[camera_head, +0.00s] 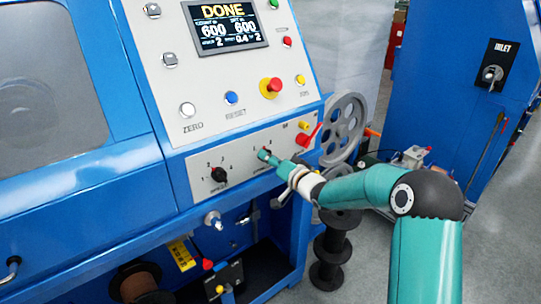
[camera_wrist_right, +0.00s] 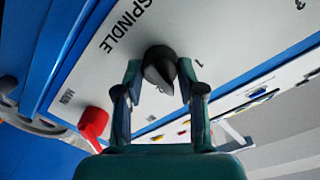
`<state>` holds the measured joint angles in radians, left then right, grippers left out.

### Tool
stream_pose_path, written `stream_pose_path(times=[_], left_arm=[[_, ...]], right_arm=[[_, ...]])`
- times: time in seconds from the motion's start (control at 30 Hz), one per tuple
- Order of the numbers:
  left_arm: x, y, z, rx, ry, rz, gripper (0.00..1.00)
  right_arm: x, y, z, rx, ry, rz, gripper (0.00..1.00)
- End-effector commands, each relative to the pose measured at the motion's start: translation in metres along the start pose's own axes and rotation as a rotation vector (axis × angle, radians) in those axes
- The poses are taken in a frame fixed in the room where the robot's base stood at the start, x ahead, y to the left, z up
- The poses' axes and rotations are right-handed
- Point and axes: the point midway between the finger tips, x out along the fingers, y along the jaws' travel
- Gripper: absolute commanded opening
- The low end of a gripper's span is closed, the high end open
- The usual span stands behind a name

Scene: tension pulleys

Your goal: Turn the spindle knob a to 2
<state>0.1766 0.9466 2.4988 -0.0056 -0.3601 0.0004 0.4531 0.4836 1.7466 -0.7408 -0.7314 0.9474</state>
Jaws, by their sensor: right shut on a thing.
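The spindle knob (camera_wrist_right: 158,66) is a round black knob beside the printed word SPINDLE in the wrist view. My right gripper (camera_wrist_right: 159,75) is shut on it, with one finger at each side. A printed 1 shows to the right of the knob. I cannot tell for sure which number the knob points at. In the head view my right gripper (camera_head: 268,157) reaches the panel from the right and hides most of the knob. My left gripper is not in view.
Another black knob (camera_head: 218,174) with printed numbers is left of the gripper. A red handle (camera_head: 309,136) sits close on the right, a grey handwheel (camera_head: 344,130) beyond it. A red mushroom button (camera_head: 271,87) is above. The display (camera_head: 226,25) reads DONE.

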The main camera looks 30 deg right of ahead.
Motion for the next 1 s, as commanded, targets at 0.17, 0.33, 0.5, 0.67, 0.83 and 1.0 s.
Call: stream_pose_path(times=[0.17, 0.33, 0.5, 0.67, 0.83, 1.0], left_arm=[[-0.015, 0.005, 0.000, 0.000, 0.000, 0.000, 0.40], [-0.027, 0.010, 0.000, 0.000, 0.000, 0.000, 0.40], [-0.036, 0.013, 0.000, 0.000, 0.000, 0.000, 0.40], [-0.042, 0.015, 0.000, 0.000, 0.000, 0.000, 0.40], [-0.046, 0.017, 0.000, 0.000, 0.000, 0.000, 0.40], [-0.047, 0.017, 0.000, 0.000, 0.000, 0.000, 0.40]], right_arm=[[0.000, 0.000, -0.003, 0.167, -0.013, 0.002, 0.04], [0.000, 0.001, -0.003, 0.324, -0.022, 0.000, 0.04], [0.000, 0.001, -0.003, 0.458, -0.030, -0.003, 0.04], [0.000, 0.003, -0.003, 0.555, -0.036, -0.003, 0.04], [-0.001, 0.004, -0.003, 0.620, -0.039, -0.004, 0.04], [-0.001, 0.004, -0.003, 0.650, -0.040, -0.005, 0.04]])
